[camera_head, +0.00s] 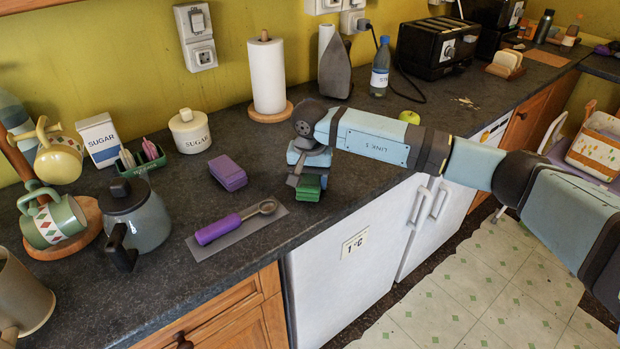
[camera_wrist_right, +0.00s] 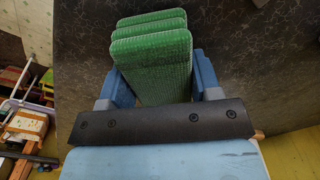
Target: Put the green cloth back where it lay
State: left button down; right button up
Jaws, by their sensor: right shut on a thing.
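The green cloth (camera_head: 308,189) is a folded stack near the counter's front edge in the head view. My right gripper (camera_head: 309,172) comes down over it and is shut on it. In the right wrist view the green cloth (camera_wrist_right: 152,50) shows its folded layers between the two blue fingers of the right gripper (camera_wrist_right: 163,82). I cannot tell whether the cloth touches the counter or hangs just above it. My left gripper is not in view.
A folded purple cloth (camera_head: 228,173) lies to the left on the dark counter (camera_head: 270,150). A paper towel roll (camera_head: 266,76) stands behind. Bare counter lies between the purple and green cloths.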

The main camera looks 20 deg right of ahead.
jog(key=shift+f, duration=0.2)
jog(key=o, duration=0.8)
jog(key=shift+o, duration=0.6)
jog(key=shift+r, duration=0.2)
